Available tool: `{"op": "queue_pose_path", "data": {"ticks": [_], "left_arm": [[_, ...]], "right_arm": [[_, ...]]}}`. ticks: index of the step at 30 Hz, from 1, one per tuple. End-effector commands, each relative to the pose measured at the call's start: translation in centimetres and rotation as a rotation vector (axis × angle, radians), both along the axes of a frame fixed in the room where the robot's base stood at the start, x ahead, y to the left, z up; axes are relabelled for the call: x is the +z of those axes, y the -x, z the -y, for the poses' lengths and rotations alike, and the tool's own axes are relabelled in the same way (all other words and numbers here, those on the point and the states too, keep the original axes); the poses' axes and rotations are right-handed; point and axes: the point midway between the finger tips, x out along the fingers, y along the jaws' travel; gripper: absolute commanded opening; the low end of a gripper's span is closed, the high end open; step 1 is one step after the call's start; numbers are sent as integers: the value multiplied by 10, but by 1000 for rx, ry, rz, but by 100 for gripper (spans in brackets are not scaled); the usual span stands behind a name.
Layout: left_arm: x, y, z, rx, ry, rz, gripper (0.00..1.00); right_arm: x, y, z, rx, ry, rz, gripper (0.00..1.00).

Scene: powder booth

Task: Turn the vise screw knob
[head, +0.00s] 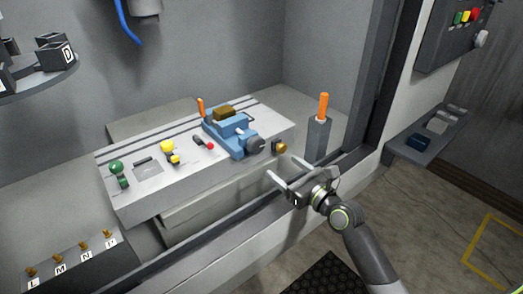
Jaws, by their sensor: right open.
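A blue vise (230,134) with a brown block (223,112) in its jaws sits on the grey slotted table inside the booth. A dark grey round knob (256,145) is at the vise's front right end. A brass knob (280,147) is just right of it; I cannot tell whether it belongs to the vise. My right gripper (289,172) is open and empty, below and right of the vise near the booth's front sill. Its fingers point up-left, apart from both knobs. My left gripper is not in view.
An orange-handled tool (323,107) stands in a grey holder (318,138) right of the vise. Green (117,167), yellow (168,149) and red-tipped (209,146) controls are on the table's left. The booth's dark right post (387,75) rises beside the opening. A control box (449,35) hangs at the right.

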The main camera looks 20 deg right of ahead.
Motion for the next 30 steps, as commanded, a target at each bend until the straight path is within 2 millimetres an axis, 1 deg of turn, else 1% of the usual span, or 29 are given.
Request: {"op": "queue_pose_path", "data": {"ticks": [1, 9, 12, 15, 21, 30], "left_arm": [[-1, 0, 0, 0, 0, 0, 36], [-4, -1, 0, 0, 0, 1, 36], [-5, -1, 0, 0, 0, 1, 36], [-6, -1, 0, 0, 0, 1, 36], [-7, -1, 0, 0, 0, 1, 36], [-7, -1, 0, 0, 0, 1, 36]], "right_arm": [[0, -11, -4, 0, -4, 1, 72], [0, -62, -23, 1, -1, 2, 72], [0, -78, -29, 1, 0, 1, 72], [-1, -90, -33, 0, 1, 0, 72], [0, -102, -37, 0, 1, 0, 72], [0, -104, -38, 0, 1, 0, 72]]}}
